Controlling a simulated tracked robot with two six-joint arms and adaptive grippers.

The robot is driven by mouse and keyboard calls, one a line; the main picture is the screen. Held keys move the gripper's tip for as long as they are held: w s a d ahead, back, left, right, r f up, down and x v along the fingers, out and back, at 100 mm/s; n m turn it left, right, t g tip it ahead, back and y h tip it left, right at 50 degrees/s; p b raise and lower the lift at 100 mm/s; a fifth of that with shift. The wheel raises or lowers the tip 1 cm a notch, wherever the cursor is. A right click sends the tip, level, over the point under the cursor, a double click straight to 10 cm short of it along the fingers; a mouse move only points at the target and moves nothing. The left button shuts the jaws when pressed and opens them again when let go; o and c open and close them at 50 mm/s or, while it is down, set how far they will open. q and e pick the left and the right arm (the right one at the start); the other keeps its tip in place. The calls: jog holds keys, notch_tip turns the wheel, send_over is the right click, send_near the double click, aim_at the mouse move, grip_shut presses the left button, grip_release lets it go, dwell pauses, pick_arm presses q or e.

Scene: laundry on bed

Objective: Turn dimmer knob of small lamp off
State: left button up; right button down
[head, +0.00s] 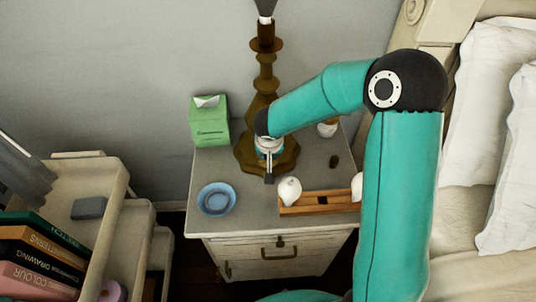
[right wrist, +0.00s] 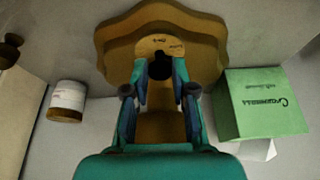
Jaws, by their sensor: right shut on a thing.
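The small lamp (head: 265,85) has a dark brown turned column and a scalloped base (head: 288,162). It stands on the nightstand against the wall. In the right wrist view its base (right wrist: 205,40) fills the upper middle, with a round pale dial plate (right wrist: 150,46). The black dimmer knob (right wrist: 160,66) sits on that plate. My right gripper (head: 268,178) reaches down at the lamp base. In the right wrist view its fingertips (right wrist: 160,76) are on both sides of the knob, shut on it. The lamp's shade is mostly out of view. My left gripper is not in view.
A green tissue box (head: 209,125), blue bowl (head: 216,199) and wooden tray (head: 318,203) with white round items share the nightstand (head: 240,160). A small labelled jar (right wrist: 67,98) stands beside the lamp. A bookshelf (head: 110,190) is left, the bed (head: 495,200) right.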

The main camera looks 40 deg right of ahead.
jog(key=shift+n+t, duration=0.3)
jog(key=shift+n, duration=0.4)
jog(key=shift+d+r+n+y, duration=0.15)
jog(key=shift+n+y, duration=0.35)
jog(key=shift+n, duration=0.3)
jog(key=shift+s+n+y+p, duration=0.1)
jog(key=shift+n+y+p, duration=0.3)
jog(key=shift+n+p, duration=0.5)
jog(key=shift+d+n+p, duration=0.1)
jog(key=shift+n+p, duration=0.3)
jog(key=shift+n, duration=0.3)
jog(key=shift+y, duration=0.3)
jog(key=c, duration=0.9)
grip_release()
jog(key=shift+c, duration=0.2)
jog(key=v, duration=1.1)
jog(key=shift+s+r, duration=0.2)
jog(key=shift+s, duration=0.1)
